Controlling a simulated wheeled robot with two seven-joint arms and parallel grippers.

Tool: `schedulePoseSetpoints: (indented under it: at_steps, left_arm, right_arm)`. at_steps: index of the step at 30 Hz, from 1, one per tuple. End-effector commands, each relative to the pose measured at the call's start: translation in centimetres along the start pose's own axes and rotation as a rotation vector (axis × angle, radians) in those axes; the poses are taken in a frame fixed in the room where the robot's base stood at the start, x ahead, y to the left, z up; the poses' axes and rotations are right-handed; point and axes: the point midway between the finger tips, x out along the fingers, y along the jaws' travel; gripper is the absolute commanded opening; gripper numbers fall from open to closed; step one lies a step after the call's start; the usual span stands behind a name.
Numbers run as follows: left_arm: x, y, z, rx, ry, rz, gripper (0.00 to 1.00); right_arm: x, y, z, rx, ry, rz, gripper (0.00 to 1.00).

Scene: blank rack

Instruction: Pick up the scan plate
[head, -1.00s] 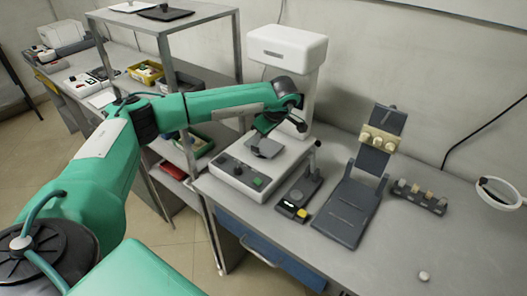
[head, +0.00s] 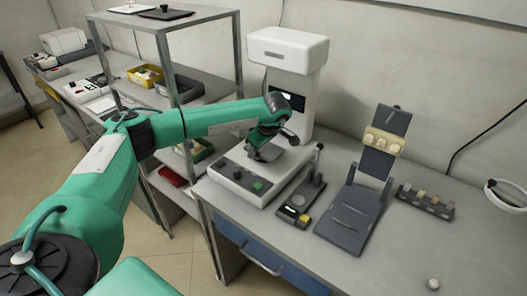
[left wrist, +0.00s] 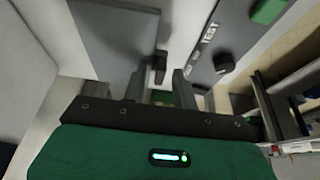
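The scan plate (head: 268,153) is a thin grey sheet on the white scanner base (head: 232,186), partly hidden by my left gripper (head: 262,140). It also shows in the left wrist view as a grey sheet (left wrist: 112,42) with a small dark grip (left wrist: 160,66) at its edge. My left gripper's two dark fingers (left wrist: 158,88) stand apart, with the grip just ahead of and between them. I cannot tell whether they touch it. My right gripper is not in view.
The scanner's white column (head: 300,110) rises close behind the gripper. A small dark device (head: 300,203), a grey stand (head: 350,212) and a dark rack (head: 425,201) sit to the right. A metal shelf (head: 165,25) stands at left. The front right bench is mostly clear.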

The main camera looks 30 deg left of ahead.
Motion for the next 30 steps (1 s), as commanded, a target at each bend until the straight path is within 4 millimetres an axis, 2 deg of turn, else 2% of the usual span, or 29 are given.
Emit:
schedulePoseSetpoints:
  at_steps: [1, 4, 14, 19, 23, 26, 30]
  left_arm:
    - [0.0, 0.0, 0.0, 0.0, 0.0, 0.0, 0.18]
    - [0.0, 0.0, 0.0, 0.0, 0.0, 0.0, 0.0]
    - [-0.1, 0.0, 0.0, 0.0, 0.0, 0.001, 0.0]
    - [-0.9, 0.1, -0.4, -0.001, 0.0, 0.002, 0.0]
    - [-2.5, 0.1, -1.0, -0.002, 0.0, 0.004, 0.0]
    - [-4.4, 0.1, -1.8, -0.002, 0.0, 0.005, 0.0]
    - [-8.3, 0.1, -3.4, -0.003, 0.0, 0.007, 0.0]
  right_arm:
    - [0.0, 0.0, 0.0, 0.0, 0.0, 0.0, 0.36]
    - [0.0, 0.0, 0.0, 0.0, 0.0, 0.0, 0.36]
    - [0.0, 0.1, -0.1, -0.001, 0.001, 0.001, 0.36]
    - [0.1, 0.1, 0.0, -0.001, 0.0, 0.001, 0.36]
    - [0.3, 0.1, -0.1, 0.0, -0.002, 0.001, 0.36]
    - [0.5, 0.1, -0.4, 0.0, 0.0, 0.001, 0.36]
    - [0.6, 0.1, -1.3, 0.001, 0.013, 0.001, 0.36]
